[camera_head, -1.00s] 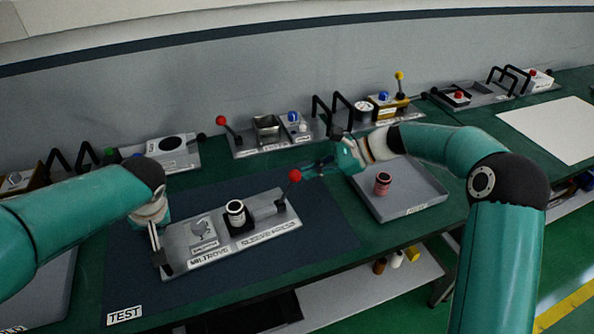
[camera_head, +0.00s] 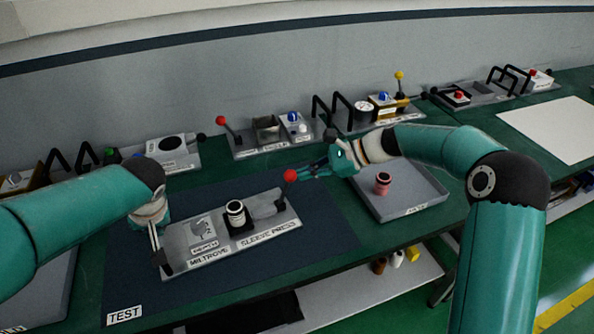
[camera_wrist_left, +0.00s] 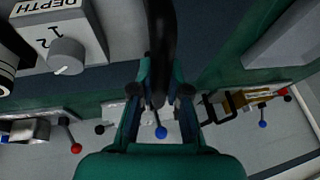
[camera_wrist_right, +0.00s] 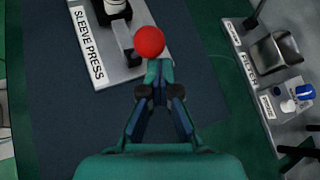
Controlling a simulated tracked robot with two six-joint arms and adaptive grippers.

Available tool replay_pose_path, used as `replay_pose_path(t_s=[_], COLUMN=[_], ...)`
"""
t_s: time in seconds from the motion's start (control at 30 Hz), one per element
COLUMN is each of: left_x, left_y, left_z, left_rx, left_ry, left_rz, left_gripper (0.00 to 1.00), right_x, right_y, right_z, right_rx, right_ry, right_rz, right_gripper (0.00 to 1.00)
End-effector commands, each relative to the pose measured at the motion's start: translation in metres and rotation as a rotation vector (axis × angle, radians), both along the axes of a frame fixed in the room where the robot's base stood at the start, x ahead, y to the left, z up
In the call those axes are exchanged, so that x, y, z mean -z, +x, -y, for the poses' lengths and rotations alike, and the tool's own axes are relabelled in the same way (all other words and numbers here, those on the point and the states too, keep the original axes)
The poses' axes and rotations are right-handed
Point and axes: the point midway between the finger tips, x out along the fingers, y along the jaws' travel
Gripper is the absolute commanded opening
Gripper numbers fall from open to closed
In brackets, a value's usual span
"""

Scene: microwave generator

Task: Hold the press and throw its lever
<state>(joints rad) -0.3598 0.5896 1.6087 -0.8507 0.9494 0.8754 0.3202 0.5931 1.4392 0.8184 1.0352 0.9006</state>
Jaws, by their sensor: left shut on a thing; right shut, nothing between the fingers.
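The sleeve press (camera_head: 210,253) is a grey plate on the dark mat, with a dial box and a white-and-black sleeve (camera_head: 235,212) in a black holder. My left gripper (camera_head: 154,237) is shut on the black handle at the press's left end; the handle (camera_wrist_left: 160,45) also shows between its fingers in the left wrist view. The lever's red ball (camera_head: 290,175) stands above the press's right end. My right gripper (camera_head: 304,172) is shut and empty beside the ball. In the right wrist view its fingertips (camera_wrist_right: 156,68) meet the ball (camera_wrist_right: 149,41), apparently touching.
A grey tray (camera_head: 412,209) holding a reddish sleeve (camera_head: 382,183) stands right of the mat. Other stations with levers and handles line the wall, including a red-knobbed lever (camera_head: 221,120). The mat in front of the press is clear.

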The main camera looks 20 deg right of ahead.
Motion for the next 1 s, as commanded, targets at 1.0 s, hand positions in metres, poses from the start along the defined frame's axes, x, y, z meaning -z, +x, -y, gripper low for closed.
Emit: replay_pose_path(t_s=[1.0], left_x=[0.005], left_y=[-0.002], left_z=[0.002], left_rx=[0.004], left_ry=[-0.002], left_rz=[-0.009], left_gripper=[0.00], right_x=[-0.001], right_y=[-0.002], right_z=[-0.017], right_rx=[-0.004], right_ry=[0.004], right_rz=[0.000], right_gripper=[0.00])
